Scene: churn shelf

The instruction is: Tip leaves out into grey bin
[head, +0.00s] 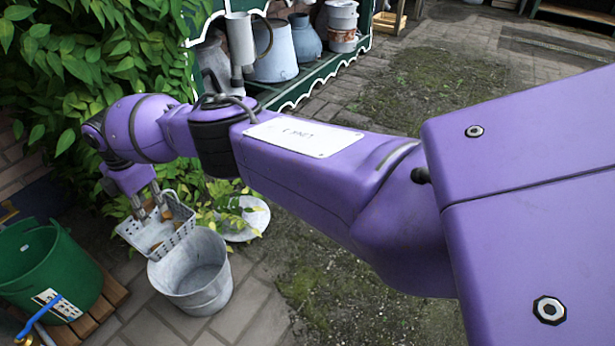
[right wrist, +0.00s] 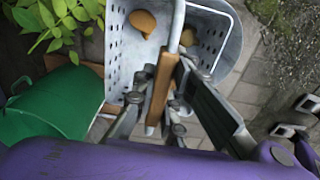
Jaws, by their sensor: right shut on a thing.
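My right gripper (head: 150,207) is shut on the wooden handle grip (right wrist: 161,88) of a pale perforated basket (head: 148,240). In the right wrist view a brown leaf (right wrist: 143,22) lies in the basket, and another brown piece shows beside the handle. In the head view the basket is tilted and held at the upper left rim of the grey bin (head: 190,280), partly over its opening. I cannot tell whether they touch. The grey bin stands upright on the paving; the part of its inside that shows looks empty. My left gripper is not in view.
A green tub (head: 45,265) stands on wooden slats at the left, with a blue-handled thing in front. A pale round lid or dish (head: 245,218) lies behind the bin. Leafy climbers (head: 80,70) hang close to my right wrist. A green shelf with metal jugs stands behind.

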